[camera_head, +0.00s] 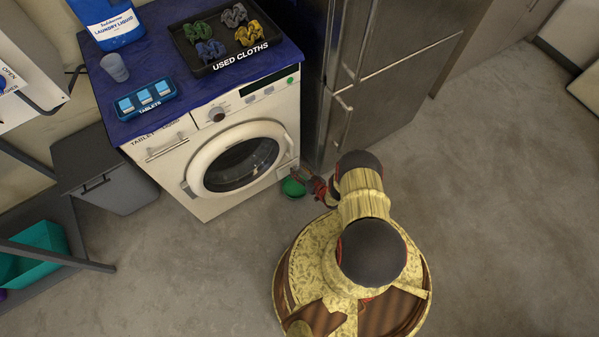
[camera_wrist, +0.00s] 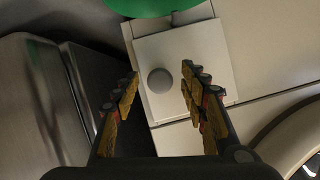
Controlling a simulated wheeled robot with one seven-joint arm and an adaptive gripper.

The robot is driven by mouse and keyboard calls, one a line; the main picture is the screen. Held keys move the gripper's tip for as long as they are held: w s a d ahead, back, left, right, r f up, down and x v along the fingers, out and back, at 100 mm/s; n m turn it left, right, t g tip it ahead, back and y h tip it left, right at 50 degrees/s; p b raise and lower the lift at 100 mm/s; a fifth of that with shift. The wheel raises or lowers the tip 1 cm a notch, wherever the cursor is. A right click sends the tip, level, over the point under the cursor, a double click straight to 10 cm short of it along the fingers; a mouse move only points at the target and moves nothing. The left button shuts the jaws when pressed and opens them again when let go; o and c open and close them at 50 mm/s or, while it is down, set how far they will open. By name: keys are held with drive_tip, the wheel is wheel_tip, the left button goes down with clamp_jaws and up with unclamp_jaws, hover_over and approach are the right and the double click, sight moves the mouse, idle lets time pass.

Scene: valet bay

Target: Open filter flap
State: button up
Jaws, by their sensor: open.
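The filter flap (camera_wrist: 185,58) is a small pale square panel low on the front of the white washing machine (camera_head: 168,168), with a round grey knob (camera_wrist: 160,80) on it. In the head view the flap (camera_head: 287,169) is small, at the machine's lower right corner; I cannot tell whether it stands slightly ajar. My gripper (camera_wrist: 163,88) is open and empty, its fingers on either side of the knob in the wrist view, with visible gaps. In the head view my gripper (camera_head: 318,187) is small and partly hidden by my arm.
A green dish (camera_head: 293,187) is just below the flap. A dark steel fridge (camera_head: 385,85) stands close on the right. The blue top (camera_head: 190,92) carries a cloth tray (camera_head: 222,42) and tablets (camera_head: 146,100). A grey bin (camera_head: 100,175) stands left. Floor to the right is clear.

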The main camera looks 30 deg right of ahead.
drive_tip(key=c, duration=0.3)
drive_tip(key=c, duration=0.8)
clamp_jaws()
